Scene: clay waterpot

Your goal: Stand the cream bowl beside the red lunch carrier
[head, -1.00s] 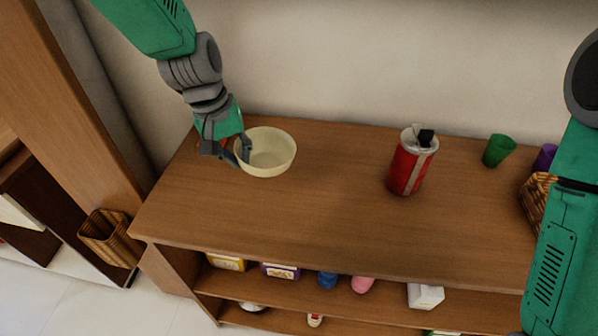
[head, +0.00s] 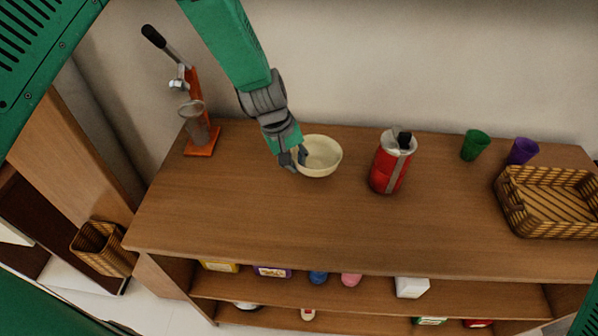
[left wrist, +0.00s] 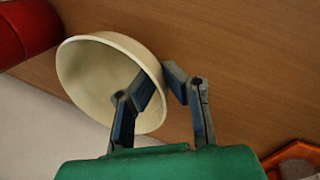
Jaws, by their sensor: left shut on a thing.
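The cream bowl (head: 322,157) is upright at the counter's back, left of the red lunch carrier (head: 389,166), with a gap of bare wood between them. My left gripper (head: 293,160) is shut on the bowl's left rim. In the left wrist view the bowl (left wrist: 98,78) has its rim at the fingers (left wrist: 160,88), and part of the carrier (left wrist: 28,32) shows at the upper left. I cannot tell whether the bowl's base touches the counter. My right gripper is not in view.
An orange press (head: 200,140) with a metal cup stands at the counter's left. A green cup (head: 475,145), a purple cup (head: 522,151) and a wicker basket (head: 548,228) are at the right. The counter's front middle (head: 320,225) is clear.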

